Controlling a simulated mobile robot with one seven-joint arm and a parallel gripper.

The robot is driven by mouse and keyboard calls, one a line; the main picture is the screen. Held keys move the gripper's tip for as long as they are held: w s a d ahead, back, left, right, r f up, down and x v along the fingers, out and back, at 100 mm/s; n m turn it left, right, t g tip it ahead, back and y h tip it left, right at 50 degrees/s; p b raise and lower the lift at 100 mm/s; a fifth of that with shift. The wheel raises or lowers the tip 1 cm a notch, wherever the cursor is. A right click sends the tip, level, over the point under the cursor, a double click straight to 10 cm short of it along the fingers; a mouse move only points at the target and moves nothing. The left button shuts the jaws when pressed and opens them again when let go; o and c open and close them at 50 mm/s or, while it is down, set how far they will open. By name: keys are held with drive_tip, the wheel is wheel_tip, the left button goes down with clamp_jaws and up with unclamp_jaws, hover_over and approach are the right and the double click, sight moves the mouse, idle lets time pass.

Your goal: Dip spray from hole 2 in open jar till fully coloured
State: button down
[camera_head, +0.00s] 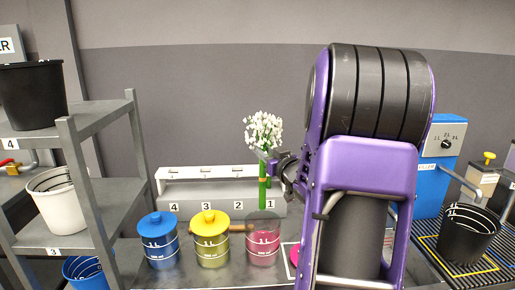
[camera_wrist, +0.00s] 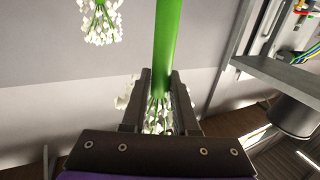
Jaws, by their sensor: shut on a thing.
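My gripper (camera_head: 274,168) is shut on a white-blossomed spray (camera_head: 263,131). The spray is upright, blossoms up, with its thick green stem (camera_head: 262,188) hanging down towards the open jar of pink liquid (camera_head: 263,243). Whether the stem end is above, behind or inside the jar rim I cannot tell. The blossoms look white, with no colour visible. In the wrist view the stem (camera_wrist: 163,40) runs between my fingers (camera_wrist: 161,82). The white rack (camera_head: 205,186) with holes labelled 4 to 1 stands behind; hole 2 looks empty from here.
A lidded blue jar (camera_head: 158,243) and a lidded yellow jar (camera_head: 210,243) stand left of the open jar. Another white bunch (camera_wrist: 101,22) shows in the wrist view. A grey shelf (camera_head: 90,215) stands left.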

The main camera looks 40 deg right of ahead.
drive_tip(key=b, duration=0.8)
hover_over(264, 206)
drive_tip(key=shift+w+f, duration=0.2)
drive_tip(key=shift+f, duration=2.4)
drive_tip(key=shift+w+f, duration=0.2)
drive_tip(key=shift+f, duration=2.35)
drive_tip(key=shift+f+p, duration=0.35)
drive_tip(key=shift+f, duration=3.8)
